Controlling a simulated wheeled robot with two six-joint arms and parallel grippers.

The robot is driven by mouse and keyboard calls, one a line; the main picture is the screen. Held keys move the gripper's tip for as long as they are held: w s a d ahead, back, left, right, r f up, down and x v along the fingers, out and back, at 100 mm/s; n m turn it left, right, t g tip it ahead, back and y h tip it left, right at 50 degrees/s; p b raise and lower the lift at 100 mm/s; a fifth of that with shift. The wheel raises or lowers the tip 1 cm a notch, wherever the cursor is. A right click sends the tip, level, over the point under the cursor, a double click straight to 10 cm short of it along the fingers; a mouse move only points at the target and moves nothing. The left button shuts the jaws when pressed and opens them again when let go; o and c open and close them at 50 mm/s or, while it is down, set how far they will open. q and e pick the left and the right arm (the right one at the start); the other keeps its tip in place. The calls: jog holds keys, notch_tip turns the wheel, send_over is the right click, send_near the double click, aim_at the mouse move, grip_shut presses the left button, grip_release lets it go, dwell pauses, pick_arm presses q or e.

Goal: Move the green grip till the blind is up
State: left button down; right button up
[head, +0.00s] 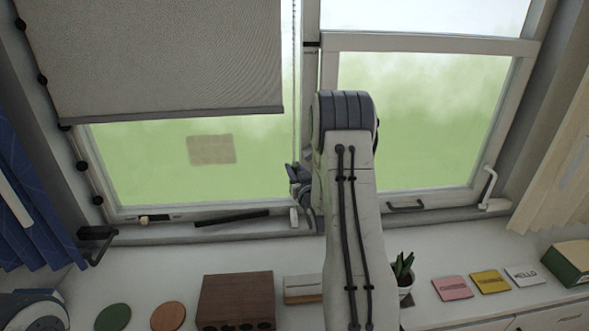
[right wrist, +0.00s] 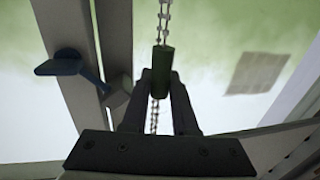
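The green grip (right wrist: 163,72) hangs on a beaded chain (right wrist: 168,18) in the right wrist view, upright. The fingertips of my right gripper (right wrist: 161,85) press in on both sides of its lower half; the chain runs on below between the fingers. In the head view my right gripper (head: 298,180) is at the chain beside the window's middle post, partly behind my arm, and the grip cannot be made out. The grey blind (head: 160,60) covers the upper part of the left pane, its bottom bar (head: 175,115) slightly tilted in the picture. My left gripper is not in view.
The sill carries a brown wooden block (head: 237,298), a potted plant (head: 403,270), small cards (head: 490,281) and round coasters (head: 113,318). Window handles (head: 489,185) stick out. Curtains hang at both sides.

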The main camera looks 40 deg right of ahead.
grip_shut()
dwell(1.0)
notch_tip(320, 180, up, 14)
jog(key=p, duration=0.3)
jog(key=shift+f+p, duration=0.2)
jog(key=shift+p, duration=0.2)
jog(key=o, duration=0.7)
grip_release()
